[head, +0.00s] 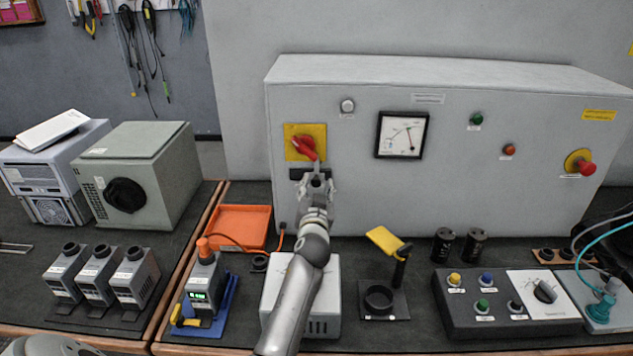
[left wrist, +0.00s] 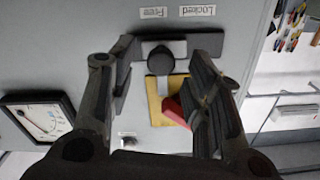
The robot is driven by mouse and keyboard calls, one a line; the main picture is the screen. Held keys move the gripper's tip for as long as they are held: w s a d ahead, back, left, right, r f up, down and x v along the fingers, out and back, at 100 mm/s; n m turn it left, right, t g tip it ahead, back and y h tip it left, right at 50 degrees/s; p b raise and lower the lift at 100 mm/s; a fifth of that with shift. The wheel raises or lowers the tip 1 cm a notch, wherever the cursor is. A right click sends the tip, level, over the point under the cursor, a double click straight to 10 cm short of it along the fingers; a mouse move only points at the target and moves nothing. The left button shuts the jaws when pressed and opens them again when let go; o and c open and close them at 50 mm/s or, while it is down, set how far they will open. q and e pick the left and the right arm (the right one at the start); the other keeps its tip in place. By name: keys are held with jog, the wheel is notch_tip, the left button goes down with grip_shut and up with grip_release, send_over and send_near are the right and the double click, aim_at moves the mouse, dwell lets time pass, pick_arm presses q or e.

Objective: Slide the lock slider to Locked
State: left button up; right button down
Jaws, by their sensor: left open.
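The lock slider is a black round knob (left wrist: 160,60) on a dark horizontal rail, seen upside down in the left wrist view. The knob sits nearer the Free label (left wrist: 153,13) than the Locked label (left wrist: 197,10). In the head view the dark rail (head: 296,174) lies under the red rotary switch on the grey cabinet, partly hidden by my gripper. My left gripper (head: 317,180) is open in front of it. In the left wrist view its fingers (left wrist: 165,58) appear on either side of the knob; I cannot tell whether they touch it. My right gripper is not in view.
The red switch handle (head: 305,147) on its yellow plate (head: 291,155) is just above the slider, close to a finger. A gauge (head: 402,135) is to the right. An orange tray (head: 240,228), a white box (head: 329,300) and a yellow-topped tool (head: 385,241) stand below.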

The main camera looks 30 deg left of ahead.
aim_at(317, 183)
pick_arm(q)
jog(key=shift+x, duration=1.55)
grip_shut()
